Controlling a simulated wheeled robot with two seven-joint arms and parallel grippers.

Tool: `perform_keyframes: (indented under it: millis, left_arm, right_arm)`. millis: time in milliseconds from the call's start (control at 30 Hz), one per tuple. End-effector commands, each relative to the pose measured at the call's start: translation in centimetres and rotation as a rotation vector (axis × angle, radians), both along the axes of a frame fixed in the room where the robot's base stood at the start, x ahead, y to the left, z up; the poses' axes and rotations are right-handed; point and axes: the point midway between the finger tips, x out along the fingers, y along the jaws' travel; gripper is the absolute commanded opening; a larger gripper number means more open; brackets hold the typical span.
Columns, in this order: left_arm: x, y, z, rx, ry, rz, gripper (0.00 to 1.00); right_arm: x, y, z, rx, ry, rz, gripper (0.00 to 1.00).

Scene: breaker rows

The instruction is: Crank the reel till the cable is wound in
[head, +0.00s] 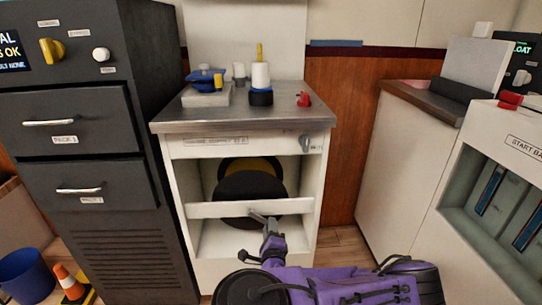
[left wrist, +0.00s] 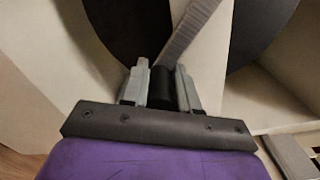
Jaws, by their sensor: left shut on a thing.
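The reel (head: 250,186) sits in the open bay of the white cabinet, a black disc with yellow cable (head: 262,165) showing behind its upper edge. A pale bar crosses in front of it. My left gripper (head: 264,219) is at the lower front of the reel, just below the bar. In the left wrist view its two grey fingers are shut on the black crank knob (left wrist: 163,88). A grey crank arm (left wrist: 192,32) runs up and right from the knob, in front of the black disc. How much cable is out cannot be seen.
The metal cabinet top (head: 240,117) holds a blue-and-white item, a white cylinder and a red part. A dark drawer cabinet (head: 75,150) stands close on the left, with a blue bucket (head: 24,272) and orange cone (head: 68,280) below. A white battery unit (head: 510,145) stands right.

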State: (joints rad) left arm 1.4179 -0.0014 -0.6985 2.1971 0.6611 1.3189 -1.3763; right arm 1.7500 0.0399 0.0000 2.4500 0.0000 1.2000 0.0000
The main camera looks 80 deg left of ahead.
Motion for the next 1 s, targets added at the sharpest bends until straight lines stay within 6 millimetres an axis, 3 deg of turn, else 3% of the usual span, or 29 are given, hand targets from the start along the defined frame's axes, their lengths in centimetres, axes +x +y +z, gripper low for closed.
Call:
perform_keyframes:
  millis: [133,167,200,567,1000]
  left_arm:
    - [-0.6,-0.1,0.0,-0.002,0.003,0.013,0.0]
    - [-0.6,-0.1,0.0,-0.002,0.003,0.013,0.36]
    - [-0.5,-0.1,0.0,-0.002,0.002,0.012,0.49]
    - [0.0,-0.7,0.1,-0.001,0.0,-0.001,0.5]
    - [-1.3,-9.6,0.1,-0.002,0.001,0.004,0.5]
  right_arm:
    - [0.0,0.0,0.0,0.0,0.0,0.0,0.75]
    - [0.0,0.0,0.0,0.0,0.0,0.0,0.75]
    - [0.0,0.0,0.0,0.0,0.0,0.0,0.75]
    - [0.0,0.0,0.1,0.0,0.0,0.0,0.75]
    - [0.0,0.0,1.1,0.0,0.0,0.0,0.75]
